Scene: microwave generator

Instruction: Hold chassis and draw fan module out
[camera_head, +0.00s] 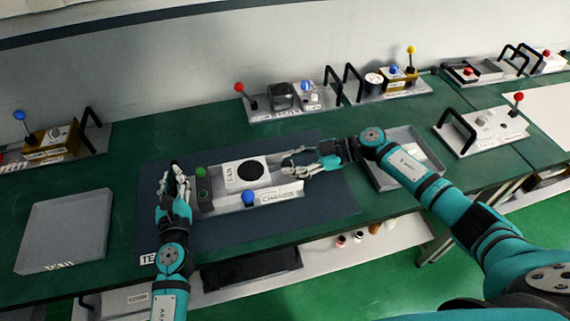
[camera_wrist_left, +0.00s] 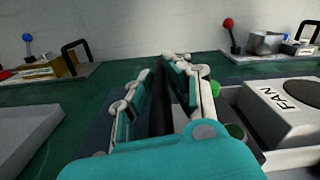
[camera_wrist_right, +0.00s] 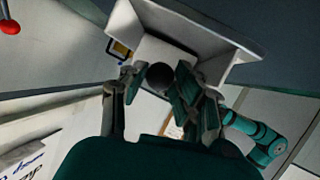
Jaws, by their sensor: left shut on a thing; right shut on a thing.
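The grey chassis (camera_head: 225,205) lies on a dark mat, with green knobs at its left and a blue knob in front. The white fan module (camera_head: 238,182), labelled FAN with a black round fan on top, sits in the chassis; it also shows in the left wrist view (camera_wrist_left: 275,100). My left gripper (camera_head: 176,178) is at the chassis's left end, shut on its upright black handle (camera_wrist_left: 158,105). My right gripper (camera_head: 291,162) is at the fan module's right side. Its fingers close around a dark round knob (camera_wrist_right: 160,76) in the right wrist view; the exact contact is partly hidden.
A flat grey tray (camera_head: 65,235) lies at the left and another tray (camera_head: 385,180) at the right, under my right arm. Several panels with black handles and coloured levers, such as one with a red lever (camera_head: 240,88), stand along the back. The mat (camera_head: 325,210) is clear at the front right.

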